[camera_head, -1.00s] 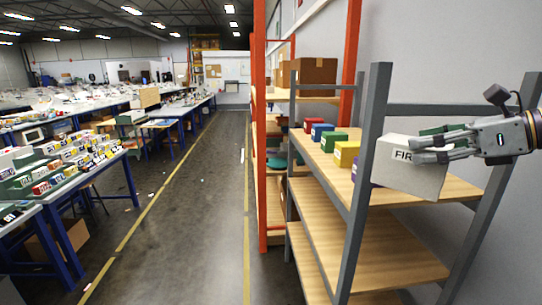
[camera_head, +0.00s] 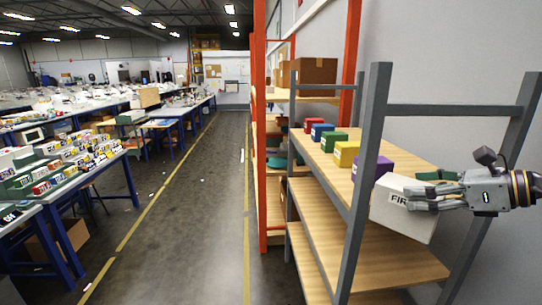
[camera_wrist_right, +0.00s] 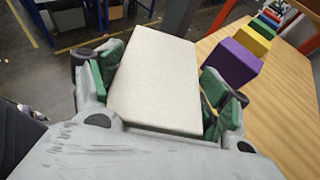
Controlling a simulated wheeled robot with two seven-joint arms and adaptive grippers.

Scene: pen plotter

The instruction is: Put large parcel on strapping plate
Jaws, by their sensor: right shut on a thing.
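A white parcel (camera_head: 400,217) with black lettering starting "FIR" is held in my right gripper (camera_head: 428,196) at the near right end of the shelf rack. My right gripper is shut on it. In the right wrist view the white parcel (camera_wrist_right: 157,80) sits between the green-padded fingers (camera_wrist_right: 160,92), one on each side. In the head view it overlaps the near edge of the top shelf; I cannot tell whether it touches the board. I cannot make out a strapping plate in either view. My left gripper is not in view.
The rack's top shelf (camera_head: 338,172) carries red, blue, green, yellow and purple (camera_head: 372,167) boxes in a row, the purple one nearest the parcel. A grey rack post (camera_head: 367,160) stands just left of the parcel. An open aisle (camera_head: 190,200) lies between rack and benches.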

